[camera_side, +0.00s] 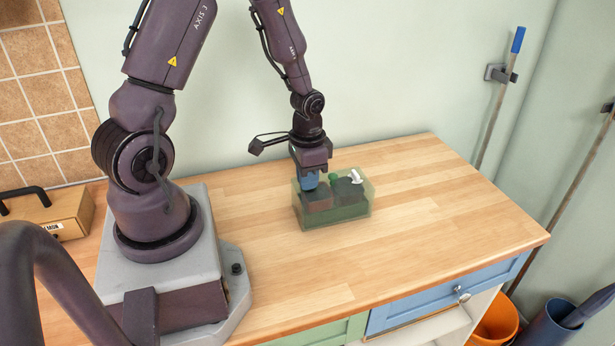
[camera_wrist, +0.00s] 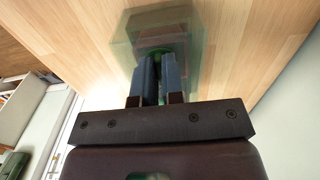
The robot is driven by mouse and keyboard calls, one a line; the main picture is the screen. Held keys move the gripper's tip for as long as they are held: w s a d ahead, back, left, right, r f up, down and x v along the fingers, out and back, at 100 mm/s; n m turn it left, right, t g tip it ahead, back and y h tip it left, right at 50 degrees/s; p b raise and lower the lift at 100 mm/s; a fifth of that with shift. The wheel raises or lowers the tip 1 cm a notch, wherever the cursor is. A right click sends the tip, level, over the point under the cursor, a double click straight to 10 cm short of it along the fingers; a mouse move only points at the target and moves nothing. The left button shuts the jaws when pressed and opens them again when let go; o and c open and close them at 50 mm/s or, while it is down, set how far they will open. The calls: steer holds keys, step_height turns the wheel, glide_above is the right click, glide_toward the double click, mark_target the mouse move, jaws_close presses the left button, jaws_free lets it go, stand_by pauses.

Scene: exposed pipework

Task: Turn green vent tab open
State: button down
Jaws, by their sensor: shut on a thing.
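A translucent green box (camera_side: 352,212) stands on the wooden worktop, with dark blocky parts inside it. My gripper (camera_side: 309,184) points down at the box's left part, its blue fingers close together. In the wrist view, my gripper (camera_wrist: 159,57) has a narrow gap between its fingers, and a green piece, seemingly the vent tab (camera_wrist: 160,50), shows at their tips. The fingers hide most of it, so its angle cannot be told. In the side view a small green knob (camera_side: 333,177) shows just right of the fingers; I cannot tell whether it is the same piece.
A white fitting (camera_side: 356,177) sits at the box's right end. The wooden worktop (camera_side: 430,215) is clear to the right and in front. A wooden case with a dark handle (camera_side: 62,212) lies at the far left. A blue drawer (camera_side: 400,310) is below the front edge.

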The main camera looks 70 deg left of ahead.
stand_by(0.4)
steer(key=c, duration=1.2)
jaws_free()
step_height(320, 180, up, 13)
steer(key=s+d+r+t, duration=0.2)
steer(key=d+r, duration=0.2)
steer(key=s+d+r+t, duration=0.1)
steer(key=s+d+r, duration=0.2)
steer(key=d+r, duration=0.2)
steer(key=s+d+r+t, duration=0.2)
steer(key=s+d+r, duration=0.1)
steer(key=d+r, duration=0.1)
steer(key=shift+d+r+t, duration=0.25)
steer(key=shift+t, duration=0.05)
